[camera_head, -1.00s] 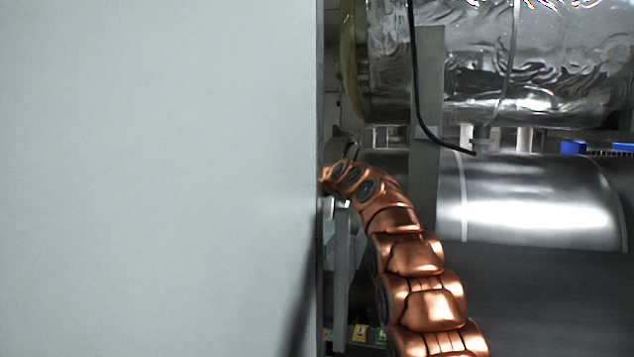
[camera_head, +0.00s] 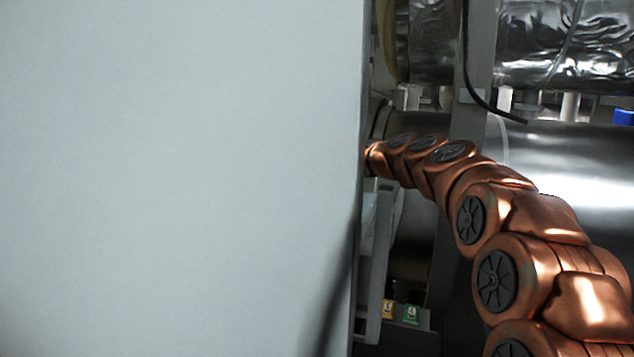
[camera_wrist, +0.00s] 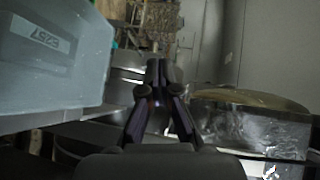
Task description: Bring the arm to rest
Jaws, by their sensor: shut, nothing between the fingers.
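My copper-coloured arm (camera_head: 540,220) reaches from the lower right of the head view up and left, and its far end goes behind the edge of a large pale panel. My gripper is hidden there in the head view. In the wrist view my gripper (camera_wrist: 158,68) shows in the middle, its dark fingers together at the tips with nothing between them. It points into open space between a translucent bin on the left and a foil-wrapped cylinder on the right.
The pale panel (camera_head: 180,180) fills the left half of the head view, close to my arm. Foil-wrapped vessels (camera_head: 565,45) and a smooth metal cylinder (camera_head: 590,160) stand behind. In the wrist view the translucent bin (camera_wrist: 55,60) and the foil-wrapped cylinder (camera_wrist: 250,125) flank the gripper.

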